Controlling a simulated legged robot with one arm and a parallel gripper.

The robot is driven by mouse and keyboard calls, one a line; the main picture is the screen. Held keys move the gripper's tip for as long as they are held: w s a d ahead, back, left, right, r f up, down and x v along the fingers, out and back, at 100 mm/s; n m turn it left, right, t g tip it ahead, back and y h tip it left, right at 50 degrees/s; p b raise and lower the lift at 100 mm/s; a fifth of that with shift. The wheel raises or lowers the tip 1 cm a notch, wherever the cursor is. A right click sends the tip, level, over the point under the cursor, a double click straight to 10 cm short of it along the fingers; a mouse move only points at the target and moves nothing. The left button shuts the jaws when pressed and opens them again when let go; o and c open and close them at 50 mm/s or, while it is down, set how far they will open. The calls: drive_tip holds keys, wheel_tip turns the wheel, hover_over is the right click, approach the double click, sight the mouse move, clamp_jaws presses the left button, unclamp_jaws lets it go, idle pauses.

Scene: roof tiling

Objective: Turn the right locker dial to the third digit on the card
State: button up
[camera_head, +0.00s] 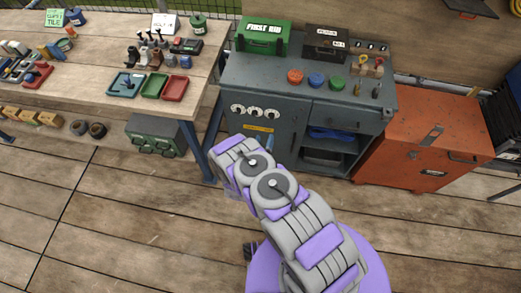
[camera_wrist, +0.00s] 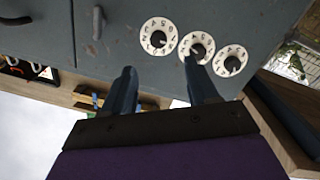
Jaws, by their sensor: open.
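The right locker dial (camera_head: 272,115) is a round white dial with a dark knob, rightmost of three on the grey cabinet (camera_head: 285,85). The wrist view is upside down, so this dial (camera_wrist: 158,36) appears leftmost there. My gripper (camera_wrist: 160,70) is open and empty, its two dark fingers pointing at the cabinet front. The right dial shows beyond the gap between the fingertips. One fingertip overlaps the edge of the middle dial (camera_wrist: 196,47). Contact cannot be told. I cannot identify a card with readable digits.
The left dial (camera_head: 237,110) is beside the middle one. A yellow label (camera_head: 258,128) sits below the dials. A wooden workbench (camera_head: 95,60) stands left, an orange cabinet (camera_head: 425,140) right. A green first aid box (camera_head: 263,36) is on top. Plank floor in front is clear.

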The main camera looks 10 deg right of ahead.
drive_tip(key=p+v, duration=0.1)
drive_tip(key=v, duration=0.4)
drive_tip(key=shift+s+a, duration=0.15)
drive_tip(key=shift+s, duration=0.2)
drive_tip(key=m+b, duration=1)
approach(271, 118)
drive_tip(key=shift+t, duration=0.4)
drive_tip(key=x, duration=0.8)
drive_tip(key=shift+f, duration=0.1)
